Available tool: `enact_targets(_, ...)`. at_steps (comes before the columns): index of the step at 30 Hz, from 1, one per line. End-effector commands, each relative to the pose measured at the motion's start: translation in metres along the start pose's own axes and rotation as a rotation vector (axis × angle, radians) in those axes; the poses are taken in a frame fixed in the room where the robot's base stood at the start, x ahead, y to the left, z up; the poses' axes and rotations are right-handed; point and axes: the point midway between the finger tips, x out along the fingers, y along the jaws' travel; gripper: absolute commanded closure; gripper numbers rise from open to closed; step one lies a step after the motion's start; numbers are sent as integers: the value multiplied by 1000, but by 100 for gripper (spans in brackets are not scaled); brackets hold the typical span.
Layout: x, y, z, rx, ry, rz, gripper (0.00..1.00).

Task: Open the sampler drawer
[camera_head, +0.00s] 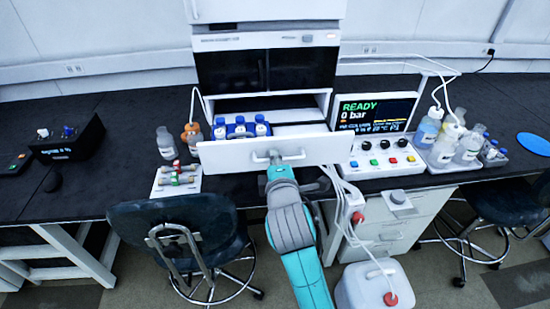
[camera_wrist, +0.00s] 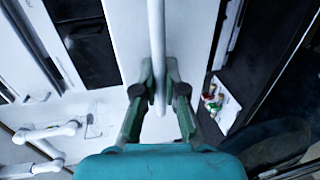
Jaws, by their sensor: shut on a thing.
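The sampler drawer (camera_head: 225,157) is pulled out from the lower part of the chromatography stack. Its wide white front also shows in the wrist view (camera_wrist: 192,40). Several bottles with blue and white caps (camera_head: 240,127) stand in a blue rack in its left part. The drawer's bar handle (camera_head: 292,157) is on the middle of the front, and in the wrist view the handle (camera_wrist: 157,40) runs up the picture between my fingers. My gripper (camera_wrist: 160,88) is shut on the handle. In the head view my gripper (camera_head: 275,162) partly hides the handle.
A control panel (camera_head: 375,145) reading READY, 0 bar stands right of the drawer. A small vial tray (camera_head: 163,190) and bottles (camera_head: 166,143) stand to its left. A dark chair (camera_head: 175,222) is left of my arm; a white jug (camera_head: 362,285) with tubes is right.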

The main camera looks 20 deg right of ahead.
Motion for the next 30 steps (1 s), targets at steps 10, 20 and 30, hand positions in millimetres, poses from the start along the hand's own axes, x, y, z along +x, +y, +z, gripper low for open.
enact_targets(10,0,-1,0,0,0,-2,79)
enact_targets(20,-8,0,-1,0,1,0,79)
enact_targets(30,-58,-1,-1,0,2,-1,79)
